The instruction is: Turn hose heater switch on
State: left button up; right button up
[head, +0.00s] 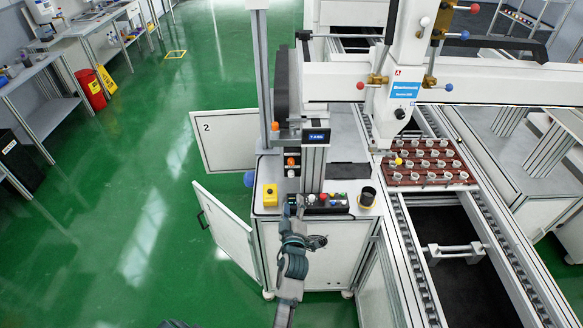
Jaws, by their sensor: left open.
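A control panel (328,203) with several small red, green and dark buttons or switches sits on the white machine cabinet (312,262). I cannot tell which of these controls is the hose heater switch, or its position. My left arm rises from the bottom edge, and its gripper (293,206) is open at the panel's left end. The gripper overlaps that end in the picture and hides part of it. Contact cannot be made out. A small display unit (317,136) with a lit blue screen is on the post above. My right gripper is not in view.
A yellow box (270,195) is left of the gripper, and a black cup (367,197) right of the panel. Two cabinet doors (222,232) stand open at left. The green floor (120,210) is mostly clear.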

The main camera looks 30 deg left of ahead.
aim_at(291, 164)
pick_arm(q)
jog(key=p+x, duration=0.2)
jog(key=x, duration=1.5)
jog(key=shift+w+a+r, duration=0.1)
jog(key=shift+a+r, duration=0.1)
jog(key=shift+a, duration=0.15)
grip_shut()
